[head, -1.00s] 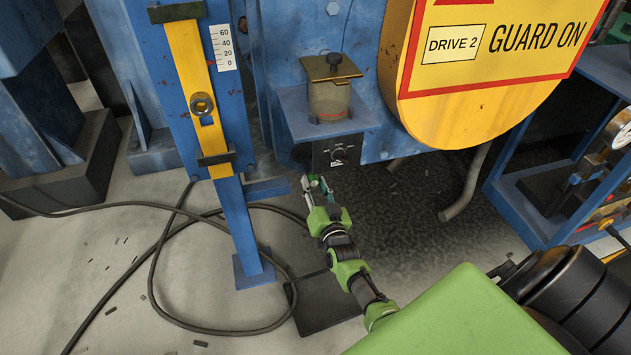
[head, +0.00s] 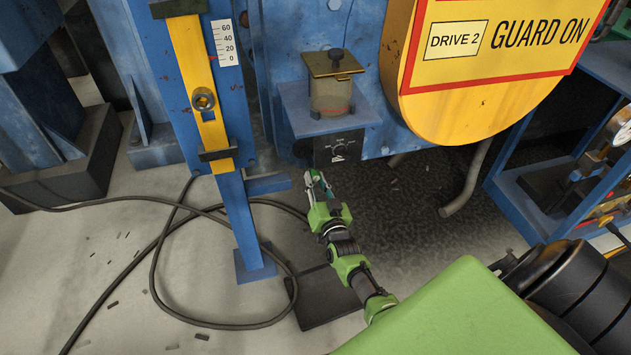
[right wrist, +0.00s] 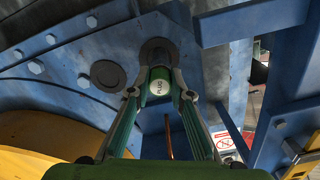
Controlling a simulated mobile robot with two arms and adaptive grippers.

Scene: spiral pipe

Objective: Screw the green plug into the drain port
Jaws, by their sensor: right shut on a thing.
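The green plug (right wrist: 159,82) shows in the right wrist view, its pale round end with lettering facing the camera. My right gripper (right wrist: 160,92) is shut on it, one finger on each side. The drain port (right wrist: 158,50) is a dark round opening in the blue housing directly beyond the plug. The plug is in line with it or close to it; I cannot tell whether the threads are engaged. In the head view my right gripper (head: 315,182) is low beside the machine, below the control box, and the plug is too small to make out. My left gripper is not in view.
A blue post with a yellow strip (head: 203,100) stands left of the gripper. A black cable (head: 160,230) loops on the floor. A copper-coloured rod (right wrist: 168,135) shows between the fingers in the right wrist view.

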